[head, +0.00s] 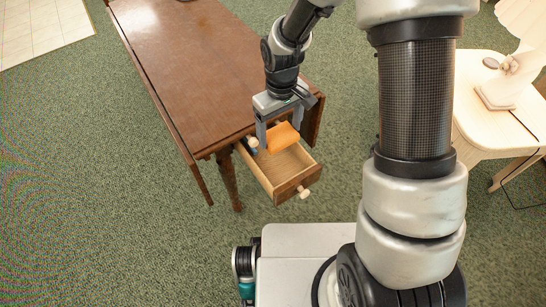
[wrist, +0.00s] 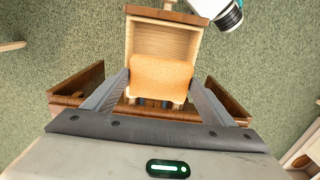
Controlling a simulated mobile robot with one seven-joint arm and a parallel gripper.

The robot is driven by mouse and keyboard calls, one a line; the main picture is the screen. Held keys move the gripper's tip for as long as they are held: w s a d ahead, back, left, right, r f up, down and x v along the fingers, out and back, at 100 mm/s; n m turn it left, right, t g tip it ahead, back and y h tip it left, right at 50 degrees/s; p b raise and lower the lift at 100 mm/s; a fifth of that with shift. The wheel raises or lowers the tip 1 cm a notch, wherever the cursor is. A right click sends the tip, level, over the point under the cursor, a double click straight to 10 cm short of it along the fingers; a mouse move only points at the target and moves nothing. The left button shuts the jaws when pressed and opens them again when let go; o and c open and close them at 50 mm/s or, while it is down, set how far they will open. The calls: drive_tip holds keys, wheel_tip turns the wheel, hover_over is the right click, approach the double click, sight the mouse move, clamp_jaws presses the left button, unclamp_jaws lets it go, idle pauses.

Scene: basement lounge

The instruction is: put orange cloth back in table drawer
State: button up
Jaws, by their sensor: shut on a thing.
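The orange cloth (head: 283,137) is a folded block between the fingers of my gripper (head: 279,143). In the wrist view the cloth (wrist: 161,78) spans the gap between the two fingertips (wrist: 161,86), and the gripper is shut on it. The table drawer (head: 284,172) is pulled out from the end of the brown wooden table (head: 190,60). The cloth is over the inner part of the open drawer; I cannot tell whether it touches the floor of the drawer. The wrist view shows the drawer (wrist: 163,41) with bare pale wood towards its front.
A pale side table (head: 480,125) with a white lamp (head: 505,88) stands at the right. A small dark disc (head: 491,63) lies on it. The green carpet (head: 110,220) is clear to the left of the drawer. The drawer front has a pale knob (head: 304,193).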

wheel_tip(320, 180, down, 14)
drive_tip(key=b, duration=0.3)
drive_tip(key=shift+f, duration=0.1)
drive_tip(key=shift+f, duration=0.15)
drive_tip(key=o, duration=0.7)
drive_tip(key=shift+o, duration=0.2)
